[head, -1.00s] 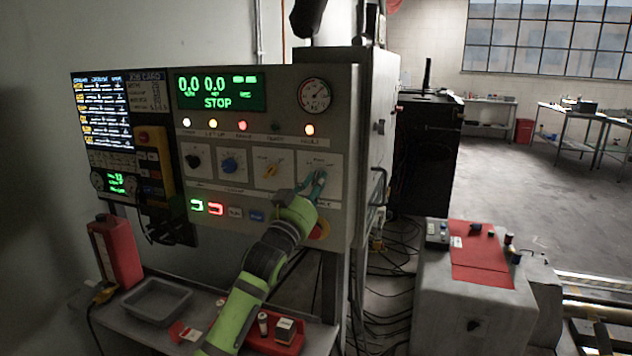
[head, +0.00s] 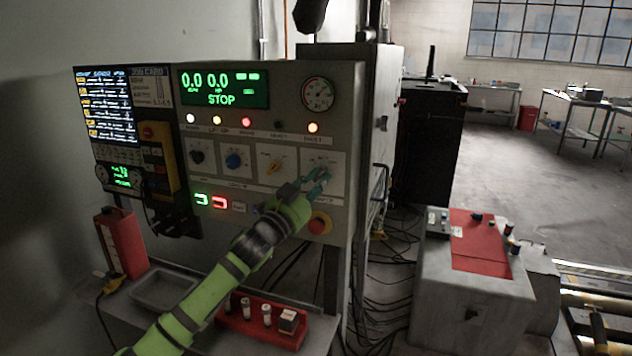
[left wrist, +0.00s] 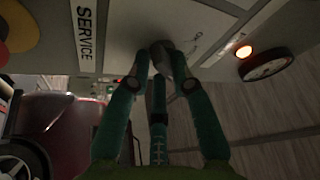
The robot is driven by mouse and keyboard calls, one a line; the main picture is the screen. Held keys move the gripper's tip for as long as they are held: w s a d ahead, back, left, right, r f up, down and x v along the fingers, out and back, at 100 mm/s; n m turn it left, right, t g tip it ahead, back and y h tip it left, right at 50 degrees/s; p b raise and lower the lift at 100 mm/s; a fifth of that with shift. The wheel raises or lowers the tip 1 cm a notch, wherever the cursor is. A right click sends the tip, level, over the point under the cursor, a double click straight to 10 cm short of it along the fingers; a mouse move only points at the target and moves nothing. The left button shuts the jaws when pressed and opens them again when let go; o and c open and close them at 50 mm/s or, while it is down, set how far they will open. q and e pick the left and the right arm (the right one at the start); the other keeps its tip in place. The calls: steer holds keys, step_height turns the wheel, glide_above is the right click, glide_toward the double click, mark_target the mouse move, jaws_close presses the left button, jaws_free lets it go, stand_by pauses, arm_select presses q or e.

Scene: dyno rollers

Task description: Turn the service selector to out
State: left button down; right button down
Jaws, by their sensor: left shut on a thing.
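The service selector's pale plate (head: 334,162) is the rightmost of the row of knob plates on the grey control panel (head: 345,110). My left gripper (head: 316,180) is at this plate, its teal fingers covering most of the knob. In the left wrist view the fingers (left wrist: 163,62) are closed together at the dark selector knob (left wrist: 161,50), with the SERVICE label (left wrist: 86,30) to the left. The knob's pointer and the position words are too hidden and small to read. My right gripper is not in view.
A red emergency button (head: 320,224) sits just below the selector. A red tray (head: 262,322) with small parts stands on the shelf below my arm.

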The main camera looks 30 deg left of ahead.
arm_select(q)
steer(key=shift+s+r, duration=0.1)
steer(key=shift+r, duration=0.5)
steer(key=c, duration=1.1)
jaws_free()
steer(key=shift+c, duration=0.2)
steer(key=shift+d+f, duration=0.1)
steer(key=shift+f, duration=0.25)
steer(key=v, duration=1.2)
steer(key=shift+f, duration=0.1)
